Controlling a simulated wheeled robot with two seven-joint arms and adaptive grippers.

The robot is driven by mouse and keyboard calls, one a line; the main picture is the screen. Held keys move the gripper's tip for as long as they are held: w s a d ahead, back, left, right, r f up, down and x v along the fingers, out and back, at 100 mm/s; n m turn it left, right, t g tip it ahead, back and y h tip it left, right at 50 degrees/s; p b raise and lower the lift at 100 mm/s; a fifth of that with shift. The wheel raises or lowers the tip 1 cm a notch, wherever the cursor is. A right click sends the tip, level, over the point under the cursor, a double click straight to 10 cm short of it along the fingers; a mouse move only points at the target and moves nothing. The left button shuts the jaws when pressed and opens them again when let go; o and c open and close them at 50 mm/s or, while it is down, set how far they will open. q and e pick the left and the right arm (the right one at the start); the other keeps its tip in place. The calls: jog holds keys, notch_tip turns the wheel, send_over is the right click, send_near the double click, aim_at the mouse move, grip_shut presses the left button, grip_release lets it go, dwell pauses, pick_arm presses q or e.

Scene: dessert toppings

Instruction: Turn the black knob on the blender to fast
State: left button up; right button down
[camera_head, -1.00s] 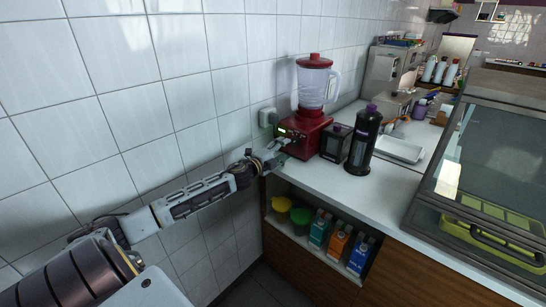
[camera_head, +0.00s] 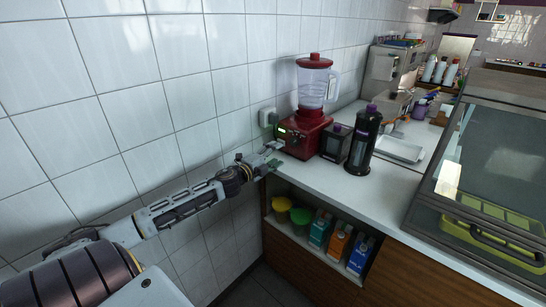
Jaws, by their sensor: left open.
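The blender has a red base (camera_head: 303,134) and a clear jug (camera_head: 313,86) with a red lid. It stands on the white counter against the tiled wall. The black knob is too small or hidden to make out. My left gripper (camera_head: 274,154) is open in front of the blender's base at the counter's left end, with its fingers close to the base's front. I cannot tell whether it touches. My right gripper is not in view.
A dark square container (camera_head: 336,143) and a black bottle with a purple cap (camera_head: 363,142) stand just right of the blender. A white tray (camera_head: 399,149) lies further right. A glass display case (camera_head: 489,170) fills the right. Cartons (camera_head: 339,242) sit on the shelf below.

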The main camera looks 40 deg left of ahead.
pick_arm(q)
jog(key=shift+s, duration=0.35)
jog(key=shift+f, duration=0.1)
dwell(0.6)
